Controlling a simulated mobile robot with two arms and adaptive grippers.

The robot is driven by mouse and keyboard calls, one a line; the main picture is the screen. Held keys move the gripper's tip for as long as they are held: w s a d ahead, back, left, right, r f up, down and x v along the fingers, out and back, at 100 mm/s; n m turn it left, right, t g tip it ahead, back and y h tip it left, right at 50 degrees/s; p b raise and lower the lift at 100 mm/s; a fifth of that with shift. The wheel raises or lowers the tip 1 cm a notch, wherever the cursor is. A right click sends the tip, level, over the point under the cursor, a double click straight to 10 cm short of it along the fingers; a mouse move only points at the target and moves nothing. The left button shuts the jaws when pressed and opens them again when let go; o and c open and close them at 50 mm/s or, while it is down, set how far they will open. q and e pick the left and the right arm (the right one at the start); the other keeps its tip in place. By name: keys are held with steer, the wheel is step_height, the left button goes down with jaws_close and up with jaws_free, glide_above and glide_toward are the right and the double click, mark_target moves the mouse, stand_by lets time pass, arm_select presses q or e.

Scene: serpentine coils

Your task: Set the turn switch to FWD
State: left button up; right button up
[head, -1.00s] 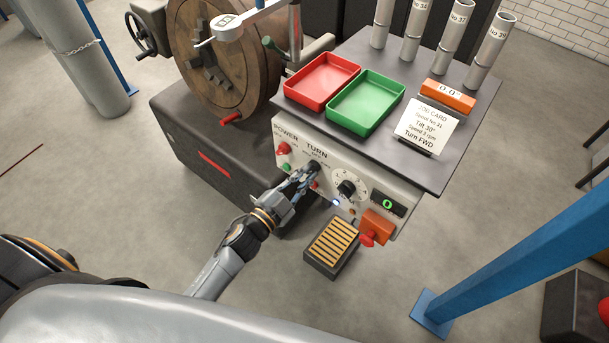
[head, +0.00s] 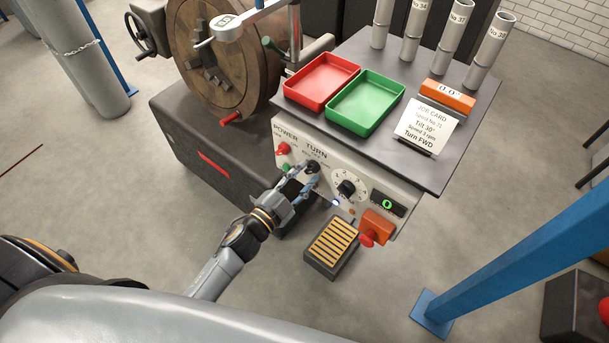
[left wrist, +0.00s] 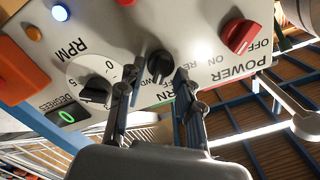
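The black turn switch (head: 312,167) sits under the TURN label on the grey control panel (head: 283,133). It shows in the left wrist view as a round black knob (left wrist: 160,66). My left gripper (head: 298,176) is at the panel with its fingers spread. In the left wrist view the gripper (left wrist: 153,78) has one fingertip on each side of the knob, with gaps showing. The switch labels are partly hidden by the fingers, and I cannot tell surely which one the knob points at. My right gripper is not in view.
The red power switch (head: 283,149) is left of the turn switch; the RPM dial (head: 347,188) is right. An orange box with a red button (head: 374,230) juts out at the panel's right. The job card (head: 427,127) reads "Turn FWD". A slatted pedal (head: 333,246) lies below.

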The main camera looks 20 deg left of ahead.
arm_select(q)
steer(key=v, duration=1.2)
steer(key=s+a+f+n+g+y, duration=0.2)
steer(key=s+f+n+g, duration=0.1)
steer(key=f, duration=1)
steer(key=s+a+f+n+g+y, duration=0.1)
steer(key=s+f+n+g+y, duration=0.25)
steer(key=f, duration=0.95)
steer(key=s+f+n+g, duration=0.1)
steer(key=s+f+g, duration=0.3)
steer(key=s+f, duration=0.5)
steer(key=s+a+f+n+g, duration=0.1)
steer(key=s+f+n+g, duration=0.1)
steer(key=s+f+g, duration=0.3)
steer(key=s+f, duration=0.4)
steer(key=s, duration=0.6)
steer(key=shift+s+a+y, duration=0.2)
steer(key=shift+s+y, duration=0.15)
steer(key=shift+g, duration=0.25)
